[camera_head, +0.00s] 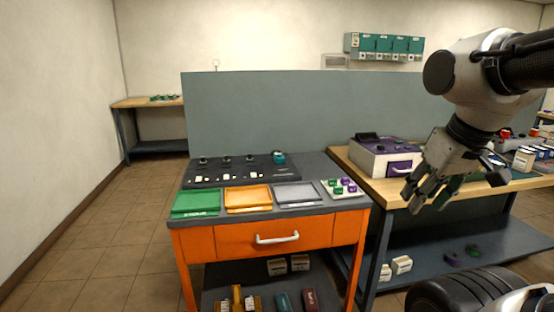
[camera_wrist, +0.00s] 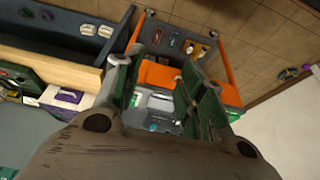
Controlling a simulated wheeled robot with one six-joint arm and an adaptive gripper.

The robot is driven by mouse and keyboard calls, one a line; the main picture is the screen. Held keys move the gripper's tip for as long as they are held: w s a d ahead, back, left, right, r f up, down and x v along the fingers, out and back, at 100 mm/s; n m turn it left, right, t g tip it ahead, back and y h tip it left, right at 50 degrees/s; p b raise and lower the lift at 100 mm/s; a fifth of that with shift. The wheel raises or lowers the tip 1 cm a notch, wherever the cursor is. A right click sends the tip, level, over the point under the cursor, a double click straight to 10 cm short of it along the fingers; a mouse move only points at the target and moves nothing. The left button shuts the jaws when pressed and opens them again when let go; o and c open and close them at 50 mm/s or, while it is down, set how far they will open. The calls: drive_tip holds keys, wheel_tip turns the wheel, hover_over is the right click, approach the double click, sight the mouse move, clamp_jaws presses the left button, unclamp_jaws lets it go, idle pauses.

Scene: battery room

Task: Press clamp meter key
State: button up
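I cannot surely make out a clamp meter or its key at this size. A small teal and black device (camera_head: 279,157) stands at the back right of the orange workbench (camera_head: 210,242), at the end of a dark panel (camera_head: 230,171); I cannot tell whether it is the meter. A teal spot (camera_wrist: 152,127) also shows between my fingers in the wrist view. My gripper (camera_head: 424,197) is raised at the right, in front of the wooden table, apart from the bench things. Its fingers are spread and empty, also in the wrist view (camera_wrist: 155,85).
Green (camera_head: 197,203), orange (camera_head: 248,198) and grey (camera_head: 295,194) trays line the bench front, beside a white block with green and purple pieces (camera_head: 342,188). A cream and purple case (camera_head: 385,160) stands on the wooden table (camera_head: 440,188). A grey partition (camera_head: 300,110) rises behind. Floor at left is clear.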

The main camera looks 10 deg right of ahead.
clamp_jaws()
idle(1.2)
